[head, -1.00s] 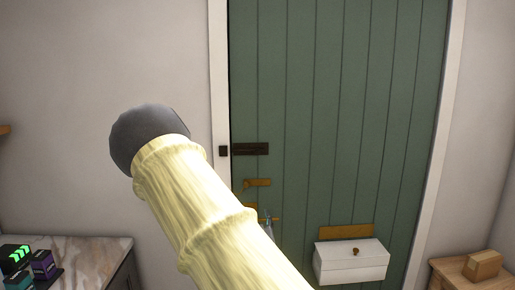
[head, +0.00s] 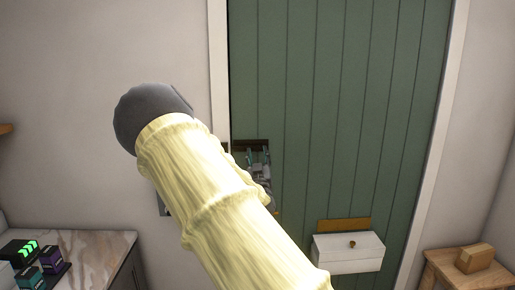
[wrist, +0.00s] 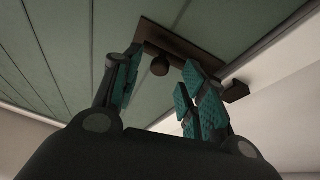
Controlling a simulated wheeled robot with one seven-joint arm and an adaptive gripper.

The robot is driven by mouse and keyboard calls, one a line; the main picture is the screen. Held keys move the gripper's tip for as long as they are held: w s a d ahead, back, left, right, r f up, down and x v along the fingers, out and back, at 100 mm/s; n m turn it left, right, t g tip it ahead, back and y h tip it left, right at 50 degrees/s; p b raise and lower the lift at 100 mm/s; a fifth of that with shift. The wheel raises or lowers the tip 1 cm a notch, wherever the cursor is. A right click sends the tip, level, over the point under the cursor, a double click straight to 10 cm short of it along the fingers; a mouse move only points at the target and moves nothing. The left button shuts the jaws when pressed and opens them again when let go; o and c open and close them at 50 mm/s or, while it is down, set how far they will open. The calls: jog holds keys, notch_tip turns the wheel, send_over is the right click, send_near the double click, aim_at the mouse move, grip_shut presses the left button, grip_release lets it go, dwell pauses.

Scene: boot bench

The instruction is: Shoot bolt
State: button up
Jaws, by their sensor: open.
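The bolt's dark backplate (head: 251,145) is on the green door near its left edge, partly hidden by my gripper (head: 258,158) in the head view. In the wrist view, the brown backplate (wrist: 186,42) lies beyond my fingertips, with a round dark knob (wrist: 160,66) hanging from it. My gripper (wrist: 161,72) is open, one finger to each side of the knob; I cannot tell whether either touches it. The small dark keeper (wrist: 236,91) sits on the white frame, with a gap between it and the backplate.
A white box (head: 348,252) is mounted low on the green door (head: 335,110). A wooden stand (head: 455,275) with a wooden block (head: 475,258) is at right. A marble-topped counter (head: 95,255) with small boxes is at left. My arm covers the middle of the head view.

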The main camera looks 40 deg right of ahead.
jog(key=shift+p+x, duration=0.4)
jog(key=shift+x, duration=0.95)
grip_shut()
